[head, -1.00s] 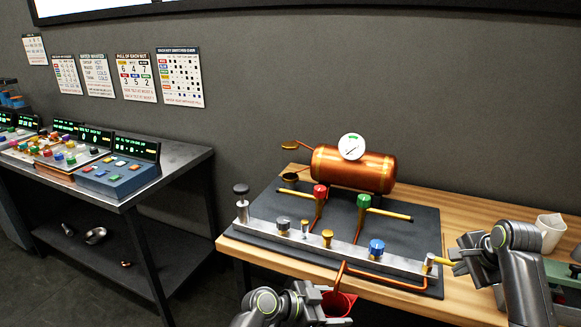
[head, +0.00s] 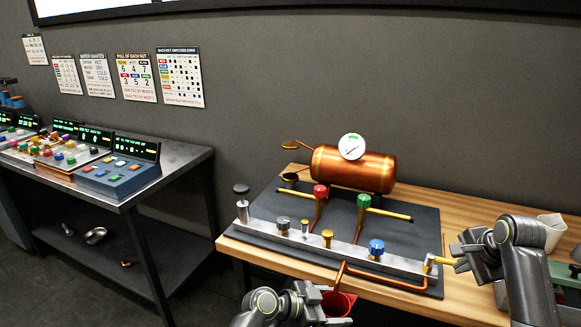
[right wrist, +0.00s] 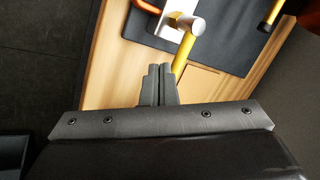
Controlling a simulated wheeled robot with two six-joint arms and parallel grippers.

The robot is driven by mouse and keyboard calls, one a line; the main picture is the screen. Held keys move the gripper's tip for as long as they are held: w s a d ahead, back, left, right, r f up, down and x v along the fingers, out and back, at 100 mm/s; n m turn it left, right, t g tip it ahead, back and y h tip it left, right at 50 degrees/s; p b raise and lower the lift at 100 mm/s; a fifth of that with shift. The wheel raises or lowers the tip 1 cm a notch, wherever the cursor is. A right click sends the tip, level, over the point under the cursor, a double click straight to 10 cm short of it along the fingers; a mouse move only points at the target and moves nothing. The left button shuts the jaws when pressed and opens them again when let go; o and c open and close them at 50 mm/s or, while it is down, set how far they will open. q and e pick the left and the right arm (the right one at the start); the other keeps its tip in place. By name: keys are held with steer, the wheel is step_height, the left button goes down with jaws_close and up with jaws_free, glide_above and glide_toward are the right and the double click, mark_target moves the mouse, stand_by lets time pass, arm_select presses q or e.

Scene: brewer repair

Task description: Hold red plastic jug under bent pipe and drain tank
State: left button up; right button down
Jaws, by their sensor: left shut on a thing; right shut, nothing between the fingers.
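The red plastic jug (head: 338,304) is at the front edge of the bench in the head view, its open mouth facing up. My left gripper (head: 318,302) is shut on its left side. The copper bent pipe (head: 340,275) comes down from the metal rail to just above the jug's mouth. The copper tank (head: 353,168) lies at the back, with a white gauge on it. My right gripper (head: 463,256) is shut and empty beside the yellow lever (head: 445,261) at the rail's right end. In the right wrist view, its fingers (right wrist: 158,82) are close to the lever (right wrist: 183,55); contact is unclear.
The metal rail (head: 268,231) on the dark mat (head: 400,225) carries several knobs. Red (head: 320,191) and green (head: 364,201) valves stand behind it. A white cup (head: 551,230) is at the right. A panel table (head: 178,160) stands at the left.

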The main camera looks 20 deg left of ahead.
step_height(320, 180, up, 6)
steer(key=shift+f, duration=0.25)
stand_by(0.5)
steer(key=v, duration=0.7)
steer(key=shift+r, duration=0.2)
steer(key=shift+s, duration=0.1)
arm_select(q)
steer(key=s+p, duration=0.2)
steer(key=s, duration=1)
arm_select(e)
steer(key=shift+r, duration=1.15)
steer(key=shift+f, duration=0.1)
